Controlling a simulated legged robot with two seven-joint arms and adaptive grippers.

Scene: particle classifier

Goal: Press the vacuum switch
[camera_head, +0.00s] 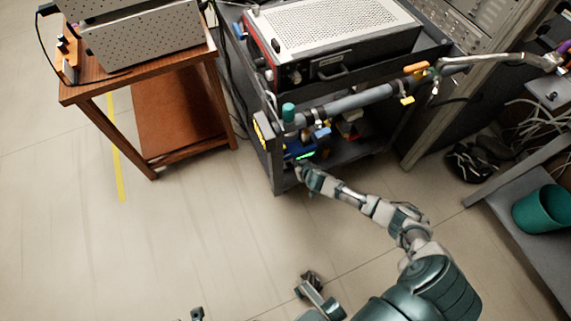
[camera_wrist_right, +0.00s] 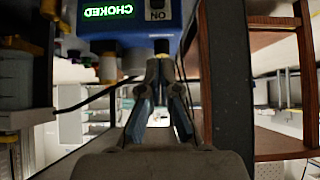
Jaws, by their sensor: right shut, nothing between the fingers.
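The vacuum unit is a blue box (camera_wrist_right: 180,22) at the top of the right wrist view, seen upside down. It has a lit green display reading CHOKED (camera_wrist_right: 108,11) and a dark ON label (camera_wrist_right: 157,10). In the head view its green display (camera_head: 305,156) glows low on the cart. My right gripper (camera_wrist_right: 161,62) is shut and empty, its tips right at the box's edge by the ON label. I cannot tell whether they touch the switch. In the head view the right gripper (camera_head: 303,170) is in front of the box.
The box is on the lower shelf of a dark cart (camera_head: 262,160), under a grey pipe (camera_head: 360,101). A wooden table (camera_head: 150,150) stands to the left. A teal bin (camera_head: 541,209) and cables are at the right. The floor in front is mostly clear.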

